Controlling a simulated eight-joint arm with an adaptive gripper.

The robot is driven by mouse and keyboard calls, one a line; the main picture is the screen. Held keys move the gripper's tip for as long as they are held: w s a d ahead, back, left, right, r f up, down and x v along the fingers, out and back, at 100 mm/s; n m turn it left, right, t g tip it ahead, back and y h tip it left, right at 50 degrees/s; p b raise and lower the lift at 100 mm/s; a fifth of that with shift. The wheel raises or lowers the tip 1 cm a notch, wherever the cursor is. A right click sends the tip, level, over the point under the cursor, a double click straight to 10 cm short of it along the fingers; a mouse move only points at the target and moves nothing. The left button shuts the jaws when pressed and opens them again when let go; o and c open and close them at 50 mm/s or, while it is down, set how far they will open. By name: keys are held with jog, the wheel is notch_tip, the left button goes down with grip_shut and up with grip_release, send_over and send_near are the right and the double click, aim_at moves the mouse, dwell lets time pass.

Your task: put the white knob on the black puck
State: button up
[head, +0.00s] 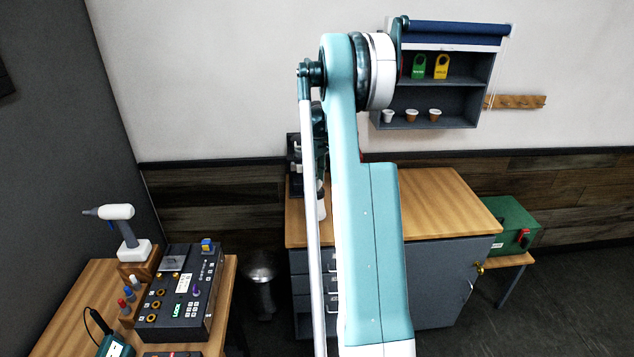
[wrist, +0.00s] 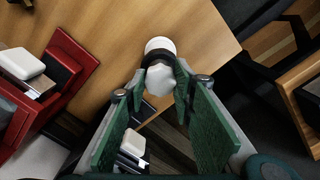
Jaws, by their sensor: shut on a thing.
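My gripper (wrist: 160,72) shows in the wrist view with its two green-padded fingers closed around a white piece. This piece has a faceted white near end (wrist: 158,80), a dark band around its middle and a rounded white far end (wrist: 159,45). I cannot tell whether the piece is the white knob, nor whether it touches the wooden top below. In the head view my arm covers most of the gripper, and a white shape (head: 321,208) shows just left of the arm. I cannot make out a separate black puck.
A wooden counter (head: 455,205) on a grey cabinet lies behind my arm. In the wrist view a red and black unit with a white block (wrist: 20,63) stands at the left. A control box (head: 180,300) and a white drill-like tool (head: 118,212) are on the left table.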

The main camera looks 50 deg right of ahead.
jog(key=shift+f, duration=0.3)
jog(key=shift+f, duration=0.15)
jog(key=o, duration=0.9)
jog(key=shift+c, duration=0.2)
notch_tip(320, 180, up, 12)
jog(key=shift+r, duration=0.2)
dwell(0.6)
